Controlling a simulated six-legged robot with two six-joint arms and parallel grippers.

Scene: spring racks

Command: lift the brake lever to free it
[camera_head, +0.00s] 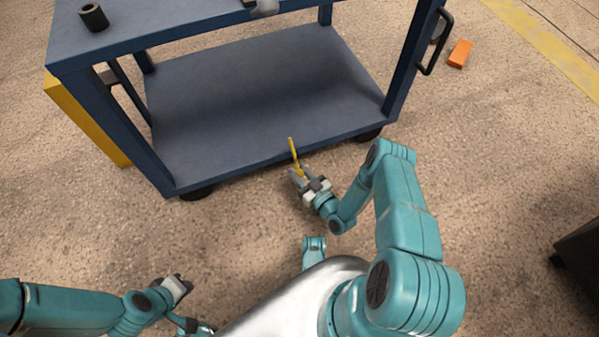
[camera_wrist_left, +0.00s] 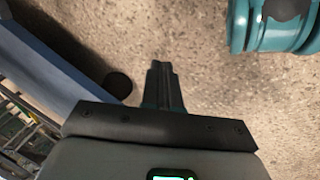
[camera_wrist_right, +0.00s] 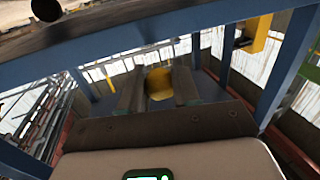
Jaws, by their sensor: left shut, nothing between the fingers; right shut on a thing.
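The yellow brake lever (camera_head: 293,153) stands up at the front lower edge of the blue cart, near the middle. My right gripper (camera_head: 304,177) is at the lower part of the lever and is shut on it. In the right wrist view the rounded yellow end of the lever (camera_wrist_right: 160,83) shows between the two fingers of my right gripper (camera_wrist_right: 158,82). The fingers and wrist hide the lever's base. My left gripper (camera_head: 182,285) is low at the left, away from the cart, shut and empty. Its closed fingers (camera_wrist_left: 162,80) point over bare floor in the left wrist view.
The blue cart (camera_head: 255,95) has an empty lower shelf and dark casters (camera_head: 197,193). A dark hollow cylinder (camera_head: 93,17) stands on its top. A yellow panel (camera_head: 88,120) is at its left side. An orange block (camera_head: 460,53) lies on the floor at right. A dark object (camera_head: 580,257) is at far right.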

